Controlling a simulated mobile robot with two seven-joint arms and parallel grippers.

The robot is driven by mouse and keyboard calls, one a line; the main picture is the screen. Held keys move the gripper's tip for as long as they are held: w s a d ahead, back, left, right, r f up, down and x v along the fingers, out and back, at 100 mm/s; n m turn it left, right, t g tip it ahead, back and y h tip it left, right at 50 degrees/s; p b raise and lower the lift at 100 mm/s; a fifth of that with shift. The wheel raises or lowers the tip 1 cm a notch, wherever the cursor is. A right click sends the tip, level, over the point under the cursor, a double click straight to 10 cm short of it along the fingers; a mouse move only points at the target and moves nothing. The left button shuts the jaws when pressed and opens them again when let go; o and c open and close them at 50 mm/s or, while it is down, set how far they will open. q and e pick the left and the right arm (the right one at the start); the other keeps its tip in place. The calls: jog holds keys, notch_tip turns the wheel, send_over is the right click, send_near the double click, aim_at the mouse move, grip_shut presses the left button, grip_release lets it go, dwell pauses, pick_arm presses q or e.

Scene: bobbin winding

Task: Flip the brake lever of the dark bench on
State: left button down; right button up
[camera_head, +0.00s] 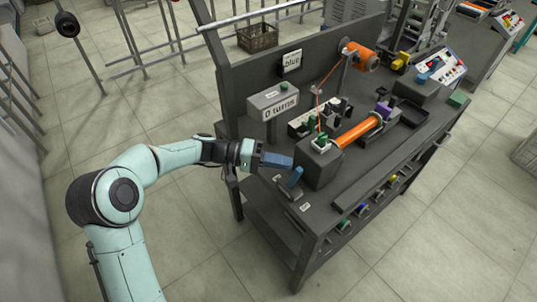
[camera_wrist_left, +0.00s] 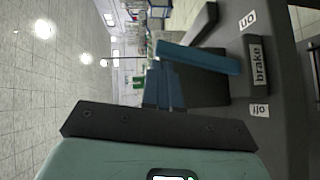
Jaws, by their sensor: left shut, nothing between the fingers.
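The dark bench (camera_head: 345,205) stands right of my left arm. Its brake lever (camera_head: 295,177) has a blue handle and rises from a dark base at the bench's near left corner. In the left wrist view the blue lever handle (camera_wrist_left: 200,57) lies just beyond my fingers, beside a plate reading "brake" (camera_wrist_left: 257,62), between the "on" label (camera_wrist_left: 248,20) and the "off" label (camera_wrist_left: 260,110). I cannot tell which setting it is at. My left gripper (camera_head: 290,161) is shut and empty, close to the lever; contact is unclear. My right gripper is out of view.
A dark block (camera_head: 318,165) stands right behind the lever, with an orange roller (camera_head: 358,132) beyond it. A grey box on a post (camera_head: 273,102) stands behind my gripper.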

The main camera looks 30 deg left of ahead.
pick_arm(q)
jog(key=shift+s+d+m+y+b, duration=0.25)
jog(key=shift+d+m+y, duration=0.15)
jog(key=shift+d, duration=0.1)
jog(key=shift+s+d+m+y+b, duration=0.1)
jog(key=shift+s+d+m+y, duration=0.15)
jog(key=shift+d+y, duration=0.2)
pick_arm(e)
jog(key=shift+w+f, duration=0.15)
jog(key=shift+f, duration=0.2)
pick_arm(q)
jog(key=shift+d, duration=0.1)
